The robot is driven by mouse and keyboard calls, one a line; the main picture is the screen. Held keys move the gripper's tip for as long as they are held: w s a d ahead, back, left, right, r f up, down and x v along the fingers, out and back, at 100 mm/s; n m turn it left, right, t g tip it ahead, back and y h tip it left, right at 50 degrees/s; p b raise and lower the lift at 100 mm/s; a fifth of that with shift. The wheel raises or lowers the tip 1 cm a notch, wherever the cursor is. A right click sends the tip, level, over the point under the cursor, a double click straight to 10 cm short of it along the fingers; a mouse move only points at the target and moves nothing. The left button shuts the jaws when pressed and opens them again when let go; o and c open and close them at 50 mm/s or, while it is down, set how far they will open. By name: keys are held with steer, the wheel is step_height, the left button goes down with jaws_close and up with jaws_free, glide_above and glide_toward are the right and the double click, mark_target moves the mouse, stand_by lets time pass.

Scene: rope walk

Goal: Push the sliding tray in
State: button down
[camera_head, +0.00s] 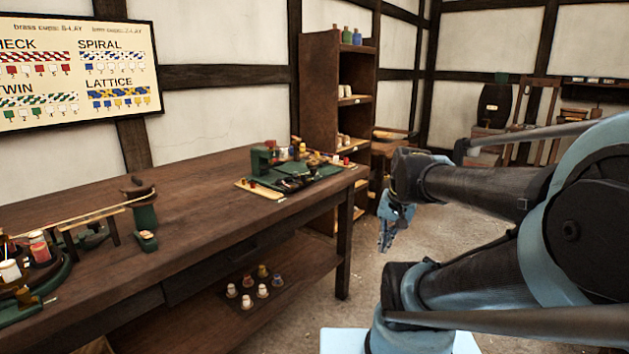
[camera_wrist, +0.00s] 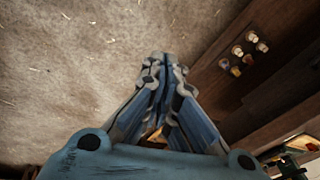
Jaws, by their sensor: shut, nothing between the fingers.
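My gripper (camera_head: 388,245) is shut and empty, pointing down over the floor, to the right of the long wooden table (camera_head: 190,222) and apart from it. Its closed fingers also show in the wrist view (camera_wrist: 165,64). A dark flat tray (camera_head: 237,300) with several small bobbins lies on the table's lower shelf; in the wrist view the bobbins (camera_wrist: 250,42) are at the upper right. A pale flat board (camera_head: 262,196) lies under a green device on the tabletop. I cannot tell for sure which of these is the sliding tray.
A table leg (camera_head: 344,250) stands between the lower shelf and my gripper. A tall shelf unit (camera_head: 322,110) stands behind the table's far end. The floor (camera_head: 365,305) around my gripper is clear. A spindle and rope fixture (camera_head: 144,212) stand at the table's left.

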steer(key=w+a+r+m+t+y, duration=0.15)
steer(key=w+a+r+m, duration=0.25)
steer(key=w+m, duration=0.45)
steer(key=w+a+r+m+y, duration=0.3)
steer(key=w+a+r+m, duration=0.15)
steer(key=w, duration=0.75)
steer(key=w+a+r+m+t+y, duration=0.1)
steer(key=w+a+r+m+y, duration=0.2)
steer(key=w+m, duration=0.55)
steer(key=n+h, duration=0.1)
steer(key=n, duration=0.1)
glide_toward(295, 177)
steer(key=shift+m+g, duration=0.25)
steer(key=s+d+f, duration=0.2)
steer(key=f, duration=0.1)
steer(key=s+d+f, duration=0.1)
steer(key=shift+d+f, duration=0.15)
steer(key=shift+f, duration=0.15)
steer(key=shift+w+a, duration=0.35)
steer(key=shift+a, duration=0.35)
steer(key=w+a, duration=0.3)
steer(key=a, duration=0.1)
steer(key=w+a, duration=0.2)
steer(key=a, duration=0.1)
steer(key=shift+w+a, duration=0.15)
steer(key=shift+w, duration=0.2)
steer(key=shift+w+a, duration=0.35)
steer(key=shift+a, duration=0.1)
steer(key=shift+r, duration=0.1)
